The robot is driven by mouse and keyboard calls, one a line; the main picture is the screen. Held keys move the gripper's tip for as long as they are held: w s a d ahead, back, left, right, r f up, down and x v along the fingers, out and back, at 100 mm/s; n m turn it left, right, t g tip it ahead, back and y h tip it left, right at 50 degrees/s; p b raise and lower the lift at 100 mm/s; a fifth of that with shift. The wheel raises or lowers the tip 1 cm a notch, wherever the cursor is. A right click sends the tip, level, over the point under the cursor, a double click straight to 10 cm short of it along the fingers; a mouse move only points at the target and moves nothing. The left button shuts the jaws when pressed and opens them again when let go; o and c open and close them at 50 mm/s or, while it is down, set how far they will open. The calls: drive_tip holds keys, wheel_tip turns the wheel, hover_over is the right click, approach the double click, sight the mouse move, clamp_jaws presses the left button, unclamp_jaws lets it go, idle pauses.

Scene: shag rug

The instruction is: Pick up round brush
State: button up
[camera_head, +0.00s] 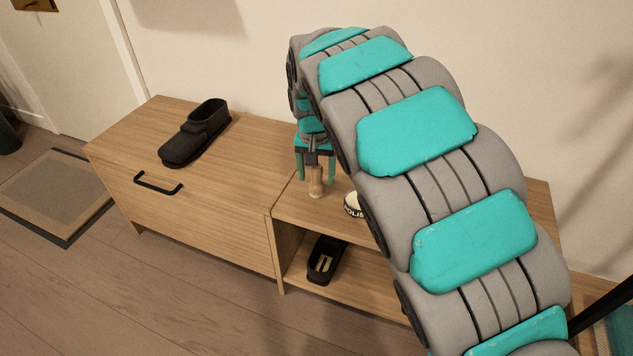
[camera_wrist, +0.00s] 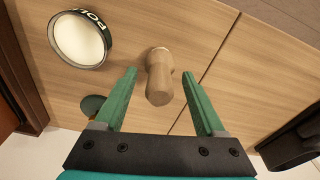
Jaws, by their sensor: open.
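The round brush (camera_head: 317,182) has a light wooden handle and stands upright on the wooden cabinet top, below my gripper in the head view. It also shows in the wrist view (camera_wrist: 159,80), between and just past the green fingertips. My gripper (camera_head: 316,168) is open, pointing down, with one finger on each side of the brush. In the wrist view my gripper (camera_wrist: 160,72) has a clear gap on both sides of the handle. I cannot tell the brush's bristles from these views.
A round polish tin (camera_wrist: 80,39) stands near the brush; it is partly hidden by my arm in the head view (camera_head: 353,205). A dark shoe (camera_head: 196,133) lies on the cabinet top (camera_head: 130,140) at left. Another dark item (camera_head: 326,260) sits on the lower shelf.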

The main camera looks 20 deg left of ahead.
clamp_jaws()
idle(0.5)
drive_tip(key=shift+r, duration=1.8)
drive_tip(key=s+d+r, duration=0.1)
drive_tip(key=s+d, duration=1)
drive_tip(key=d, duration=0.1)
drive_tip(key=shift+r, duration=0.2)
